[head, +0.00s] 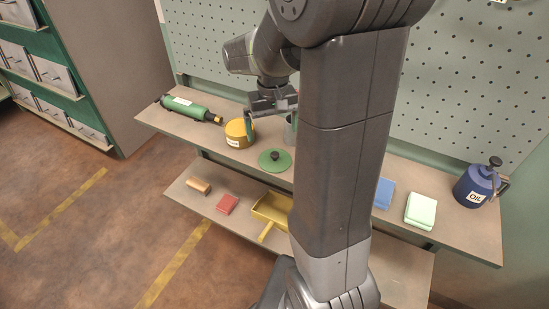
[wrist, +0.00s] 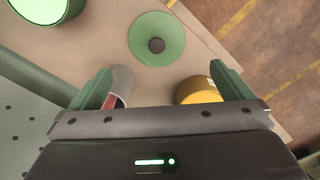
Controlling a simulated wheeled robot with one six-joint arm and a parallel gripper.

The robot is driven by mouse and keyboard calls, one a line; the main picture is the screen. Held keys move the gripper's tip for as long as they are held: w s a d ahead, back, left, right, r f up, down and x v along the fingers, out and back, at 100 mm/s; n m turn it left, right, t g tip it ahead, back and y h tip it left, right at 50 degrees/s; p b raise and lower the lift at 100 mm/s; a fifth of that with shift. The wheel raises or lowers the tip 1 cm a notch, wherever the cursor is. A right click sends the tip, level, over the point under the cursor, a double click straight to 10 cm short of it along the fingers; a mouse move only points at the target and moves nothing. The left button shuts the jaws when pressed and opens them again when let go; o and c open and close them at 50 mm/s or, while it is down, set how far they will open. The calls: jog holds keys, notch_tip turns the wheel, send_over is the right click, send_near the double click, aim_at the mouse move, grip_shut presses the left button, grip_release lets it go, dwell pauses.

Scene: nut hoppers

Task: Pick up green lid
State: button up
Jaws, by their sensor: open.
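The green lid (head: 268,165) is a flat disc with a dark round knob, lying on the upper shelf near its front edge. In the wrist view the lid (wrist: 143,47) lies flat near the top middle, beyond my fingertips. My gripper (head: 270,122) is above the shelf, behind the lid in the head view. In the wrist view my gripper (wrist: 162,80) has its two green fingers spread wide, with nothing held between them. The lid is fully visible and apart from the fingers.
A yellow tin (head: 235,130) stands left of the lid, and a grey cup (wrist: 122,84) is close by one finger. A green round container (wrist: 62,18) stands beyond. A green bottle (head: 190,107) lies further left. A perforated wall (head: 460,90) rises behind the shelf.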

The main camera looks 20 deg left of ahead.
send_over(275, 154)
jog(key=f, duration=0.4)
jog(key=shift+a+f, duration=0.25)
jog(key=shift+w+d+f+p, duration=0.15)
jog(key=shift+f+p, duration=0.4)
jog(key=shift+f, duration=2.05)
jog(key=shift+c, duration=0.4)
jog(key=c, duration=0.8)
